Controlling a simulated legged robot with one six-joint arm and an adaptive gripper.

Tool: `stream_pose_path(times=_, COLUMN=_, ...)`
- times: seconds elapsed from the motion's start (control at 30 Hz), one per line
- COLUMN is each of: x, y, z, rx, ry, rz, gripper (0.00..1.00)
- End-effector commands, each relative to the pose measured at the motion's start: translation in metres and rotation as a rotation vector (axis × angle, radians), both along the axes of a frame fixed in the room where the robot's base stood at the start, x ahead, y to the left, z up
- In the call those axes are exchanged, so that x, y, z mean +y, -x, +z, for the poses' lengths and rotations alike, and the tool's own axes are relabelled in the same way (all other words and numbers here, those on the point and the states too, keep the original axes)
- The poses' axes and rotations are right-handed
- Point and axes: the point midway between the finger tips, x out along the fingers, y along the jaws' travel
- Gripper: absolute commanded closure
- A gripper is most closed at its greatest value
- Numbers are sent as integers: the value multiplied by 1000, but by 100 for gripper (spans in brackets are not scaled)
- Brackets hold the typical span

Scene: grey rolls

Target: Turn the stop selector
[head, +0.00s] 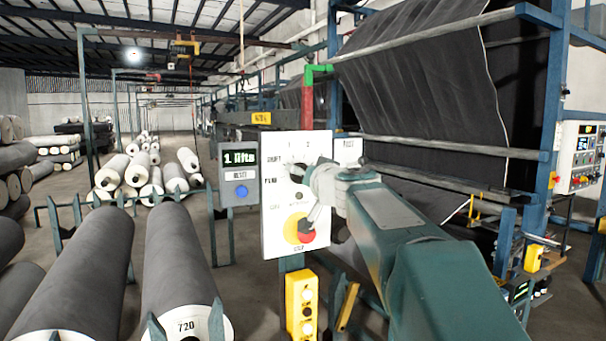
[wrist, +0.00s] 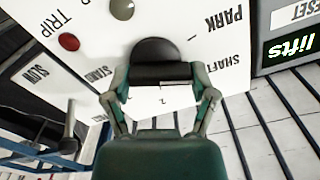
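The white control panel (head: 270,222) stands upright ahead. In the wrist view a dark round selector knob (wrist: 155,48) with a dark crossbar sits among the labels PARK, SHAFT, 1, 2, STAND and SLOW, which read upside down. My gripper (wrist: 160,82) is at this knob, one finger at each side of the crossbar. I cannot tell whether the fingers press on it. In the head view my pale wrist hides most of the knob.
A red button (wrist: 68,42) marked TRIP is in the wrist view. A yellow button box (head: 293,305) stands below the panel. Grey rolls (head: 180,260) lie at left.

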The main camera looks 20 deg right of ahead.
Motion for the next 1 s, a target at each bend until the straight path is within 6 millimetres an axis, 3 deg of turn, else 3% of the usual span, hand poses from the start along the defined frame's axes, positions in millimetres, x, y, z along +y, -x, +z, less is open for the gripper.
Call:
stream_pose_path(times=0.7, x=-1, y=0, z=0, rx=5, ry=-118, rz=0, gripper=74)
stream_pose_path(times=0.73, x=-1, y=0, z=0, rx=5, ry=-118, rz=0, gripper=17)
stream_pose_path(times=0.77, x=-1, y=0, z=0, rx=5, ry=-118, rz=0, gripper=4)
stream_pose_path(times=0.8, x=-1, y=0, z=0, rx=5, ry=-118, rz=0, gripper=0)
stream_pose_path(times=1.0, x=-1, y=0, z=0, rx=5, ry=-117, rz=0, gripper=0)
